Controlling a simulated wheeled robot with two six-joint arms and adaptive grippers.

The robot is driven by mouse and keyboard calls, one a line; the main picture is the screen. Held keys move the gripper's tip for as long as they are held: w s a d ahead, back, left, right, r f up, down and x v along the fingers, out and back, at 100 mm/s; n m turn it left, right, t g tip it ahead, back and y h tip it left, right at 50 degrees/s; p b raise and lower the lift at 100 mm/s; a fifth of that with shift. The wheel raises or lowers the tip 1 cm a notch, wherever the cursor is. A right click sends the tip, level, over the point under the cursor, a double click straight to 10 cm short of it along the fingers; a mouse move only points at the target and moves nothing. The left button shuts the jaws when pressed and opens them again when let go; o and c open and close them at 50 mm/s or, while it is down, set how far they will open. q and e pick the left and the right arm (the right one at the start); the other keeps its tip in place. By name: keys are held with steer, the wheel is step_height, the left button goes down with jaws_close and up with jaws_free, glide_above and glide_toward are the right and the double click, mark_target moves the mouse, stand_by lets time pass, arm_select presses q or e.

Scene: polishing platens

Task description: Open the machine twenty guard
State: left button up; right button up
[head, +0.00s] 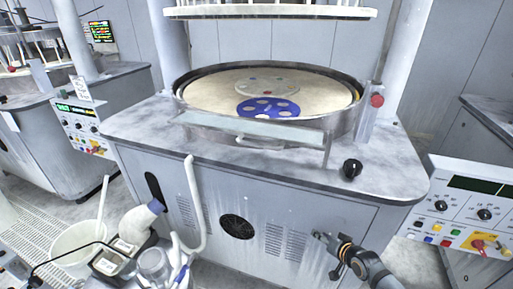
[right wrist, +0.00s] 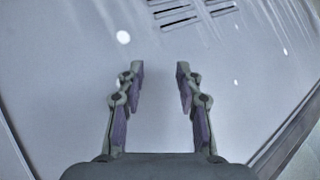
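A polishing machine stands straight ahead, with a round pale platen (head: 215,95) carrying a blue disc with holes. A pale, see-through guard panel (head: 255,131) runs across the front of the platen's metal rim. Its right end meets a short upright post. No number twenty is readable on the machine. My right gripper (head: 322,241) is low in front of the grey cabinet, below and right of the guard and apart from it. In the right wrist view my right gripper (right wrist: 159,72) is open and empty, facing the cabinet's vent slots. My left gripper is not in view.
A black knob (head: 351,168) sits on the worktop's right side, and a red button (head: 377,100) on the right post. A control panel (head: 470,212) is at right. A white bucket (head: 78,248) and bottles crowd the lower left. An upper plate (head: 270,13) hangs above the platen.

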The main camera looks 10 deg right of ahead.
steer(key=w+a+r+t+y, duration=0.15)
steer(key=a+r, duration=0.25)
steer(key=r, duration=0.5)
steer(key=w+a+r+t+y, duration=0.1)
steer(key=w+a+r+y, duration=0.2)
steer(key=r, duration=0.5)
steer(key=m+t+y, duration=0.2)
steer(key=m+y, duration=0.2)
steer(key=y, duration=0.1)
glide_toward(259, 146)
steer(key=x, duration=1)
steer(key=shift+w+f, duration=0.1)
steer(key=shift+w, duration=0.25)
jaws_close()
